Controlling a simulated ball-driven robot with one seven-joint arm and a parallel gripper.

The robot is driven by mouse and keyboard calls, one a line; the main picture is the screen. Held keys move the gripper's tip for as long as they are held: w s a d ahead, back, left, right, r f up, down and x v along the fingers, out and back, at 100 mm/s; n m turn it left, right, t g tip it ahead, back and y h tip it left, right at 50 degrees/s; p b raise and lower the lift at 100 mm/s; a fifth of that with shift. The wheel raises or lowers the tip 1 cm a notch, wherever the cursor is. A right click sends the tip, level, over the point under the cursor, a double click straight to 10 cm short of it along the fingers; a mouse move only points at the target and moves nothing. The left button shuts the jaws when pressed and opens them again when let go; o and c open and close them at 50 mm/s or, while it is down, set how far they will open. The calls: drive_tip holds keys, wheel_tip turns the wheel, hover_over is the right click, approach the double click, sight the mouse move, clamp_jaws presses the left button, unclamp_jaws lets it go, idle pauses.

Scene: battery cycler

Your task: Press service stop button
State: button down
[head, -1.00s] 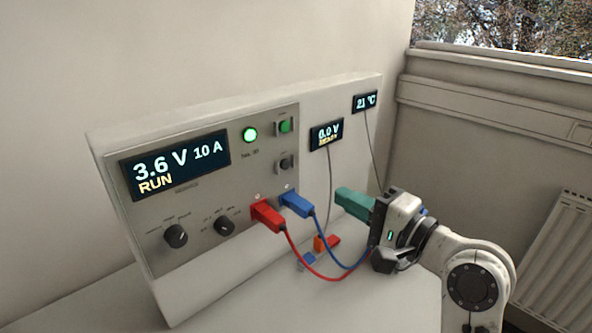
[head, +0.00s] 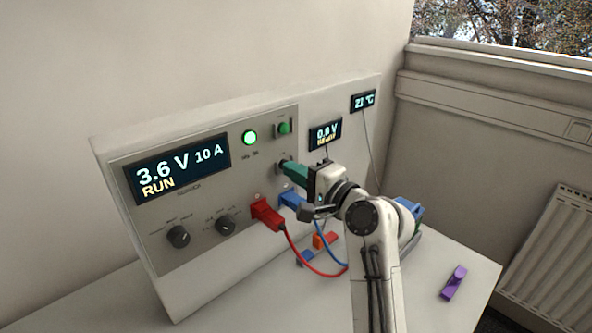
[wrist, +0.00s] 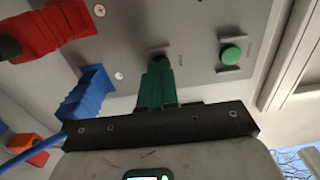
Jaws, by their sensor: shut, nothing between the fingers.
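The cycler's grey front panel (head: 205,200) carries a green button (head: 284,128) at upper right, with a dark round button below it. The dark button (wrist: 160,57) shows in the wrist view just beyond my fingertips; in the head view my fingers mostly cover it. The small labels are unreadable, so I cannot read which is service stop. My gripper (head: 288,168) has teal fingers, shut and empty, pointing at the dark button. In the wrist view the fingertips (wrist: 158,72) line up with it; I cannot tell whether they touch. The main display (head: 178,168) reads 3.6 V, 10 A, RUN.
A red plug (head: 267,214) and a blue plug (head: 292,199) with cables stick out just below my gripper. Two knobs sit lower left. A purple object (head: 455,282) lies on the table at right.

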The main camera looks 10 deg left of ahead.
drive_tip(key=shift+w+a+r, duration=0.15)
drive_tip(key=shift+w+a, duration=0.25)
drive_tip(key=shift+a, duration=0.25)
